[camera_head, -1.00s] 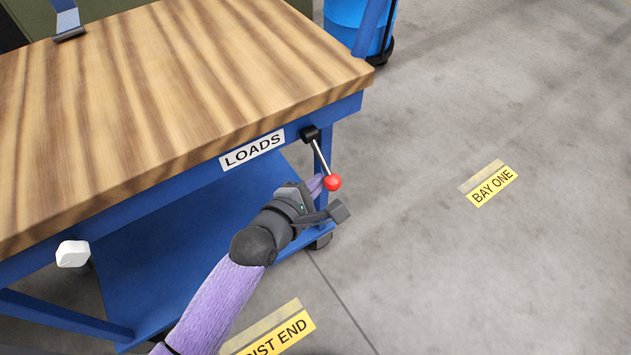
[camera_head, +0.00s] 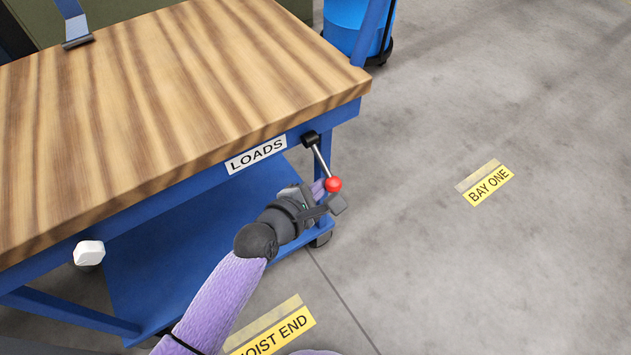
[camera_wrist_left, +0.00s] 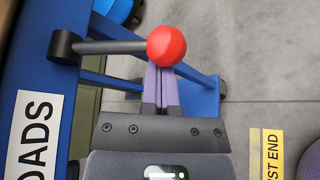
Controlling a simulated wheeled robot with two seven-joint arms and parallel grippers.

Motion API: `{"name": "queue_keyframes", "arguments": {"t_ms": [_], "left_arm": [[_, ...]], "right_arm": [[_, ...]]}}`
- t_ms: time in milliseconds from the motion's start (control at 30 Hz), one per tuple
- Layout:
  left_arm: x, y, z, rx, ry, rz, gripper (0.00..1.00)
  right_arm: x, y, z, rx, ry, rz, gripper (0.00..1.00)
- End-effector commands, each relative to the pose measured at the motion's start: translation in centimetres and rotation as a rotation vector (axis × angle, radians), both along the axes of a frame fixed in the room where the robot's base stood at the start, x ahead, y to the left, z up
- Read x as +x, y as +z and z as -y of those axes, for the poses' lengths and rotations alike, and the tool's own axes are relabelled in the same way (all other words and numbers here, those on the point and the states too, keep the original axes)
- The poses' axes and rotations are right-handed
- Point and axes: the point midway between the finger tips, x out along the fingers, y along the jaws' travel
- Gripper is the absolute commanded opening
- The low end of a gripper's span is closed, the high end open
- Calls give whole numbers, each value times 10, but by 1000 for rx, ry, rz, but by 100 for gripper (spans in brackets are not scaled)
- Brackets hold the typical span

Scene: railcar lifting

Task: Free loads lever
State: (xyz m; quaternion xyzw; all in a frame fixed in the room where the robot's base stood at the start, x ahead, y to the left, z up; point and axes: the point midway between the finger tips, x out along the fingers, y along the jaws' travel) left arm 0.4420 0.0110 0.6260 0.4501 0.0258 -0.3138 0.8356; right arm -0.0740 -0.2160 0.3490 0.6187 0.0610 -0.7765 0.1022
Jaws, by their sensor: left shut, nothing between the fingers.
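The loads lever (camera_head: 320,160) sticks out from the blue table frame beside the LOADS label (camera_head: 256,154). It has a black pivot, a metal rod and a red ball knob (camera_head: 333,184), and it slants down and outward. The knob also shows in the left wrist view (camera_wrist_left: 166,46), with the rod running left to the pivot. My left gripper (camera_head: 319,188) is shut and empty. Its purple fingers (camera_wrist_left: 162,84) lie together, with their tips right at the knob, which partly covers them. I cannot tell whether they touch it. My right gripper is not in view.
The wood-topped table (camera_head: 160,95) has a blue lower shelf (camera_head: 180,240) and a white knob (camera_head: 89,253) on its near side. A blue barrel (camera_head: 346,25) stands behind. Floor labels read BAY ONE (camera_head: 488,185) and HOIST END (camera_head: 273,335). The floor to the right is clear.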

Motion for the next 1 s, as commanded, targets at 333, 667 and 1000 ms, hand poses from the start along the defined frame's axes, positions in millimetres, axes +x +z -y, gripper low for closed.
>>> {"name": "queue_keyframes", "arguments": {"t_ms": [333, 667, 1000], "left_arm": [[-9, 29, 8, -149, -1, -196, 0], [-16, 53, 13, -335, -1, -451, 0], [-17, 75, 14, -508, -1, -691, 0]], "right_arm": [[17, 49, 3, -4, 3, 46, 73], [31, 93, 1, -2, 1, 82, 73], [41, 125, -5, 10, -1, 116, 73]]}}
